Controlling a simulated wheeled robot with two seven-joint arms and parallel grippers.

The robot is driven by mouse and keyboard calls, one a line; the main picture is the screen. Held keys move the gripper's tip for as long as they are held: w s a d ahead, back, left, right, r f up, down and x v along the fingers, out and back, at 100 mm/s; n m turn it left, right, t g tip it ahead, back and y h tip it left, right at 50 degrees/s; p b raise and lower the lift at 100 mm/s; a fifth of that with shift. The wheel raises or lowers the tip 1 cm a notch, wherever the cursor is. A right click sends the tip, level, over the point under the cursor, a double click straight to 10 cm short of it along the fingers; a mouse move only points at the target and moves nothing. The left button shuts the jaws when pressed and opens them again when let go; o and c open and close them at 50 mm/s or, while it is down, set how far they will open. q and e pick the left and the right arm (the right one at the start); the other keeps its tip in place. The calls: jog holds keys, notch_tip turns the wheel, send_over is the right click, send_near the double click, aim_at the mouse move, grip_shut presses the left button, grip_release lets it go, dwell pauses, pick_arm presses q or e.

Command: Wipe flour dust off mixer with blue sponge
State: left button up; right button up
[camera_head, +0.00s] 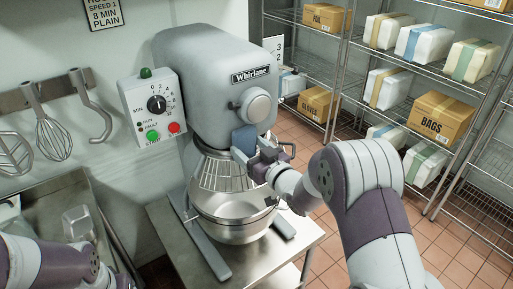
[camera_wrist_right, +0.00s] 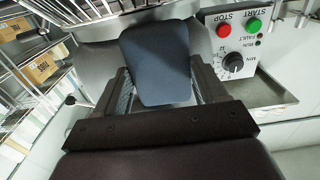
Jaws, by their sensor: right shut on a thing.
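The grey mixer (camera_head: 205,75) labelled Whirlane stands on a steel table, with a wire guard (camera_head: 222,172) above its steel bowl (camera_head: 235,212). My right gripper (camera_head: 262,158) is beside the guard, below the mixer head. It is shut on the blue sponge (camera_head: 243,139), which is close to the mixer's column. In the right wrist view the sponge (camera_wrist_right: 155,62) sits between the two dark fingers; I cannot tell whether it touches the mixer. No flour dust can be made out clearly. Part of my left arm shows at the lower left; its gripper is out of view.
A control box (camera_head: 153,106) with a dial and buttons is left of the mixer. A whisk (camera_head: 52,138) and other tools hang on the wall rack. A steel sink (camera_head: 75,200) is at left. Wire shelves (camera_head: 350,95) with boxes stand at right, beyond open tiled floor.

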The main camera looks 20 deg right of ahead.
jog(key=shift+s+a, duration=0.15)
jog(key=shift+a, duration=0.2)
jog(key=shift+w+d, duration=0.5)
jog(key=shift+d, duration=0.85)
jog(key=shift+w+d, duration=0.45)
jog(key=shift+d, duration=0.95)
jog(key=shift+w+d, duration=0.5)
jog(key=shift+d, duration=0.85)
jog(key=v, duration=0.8)
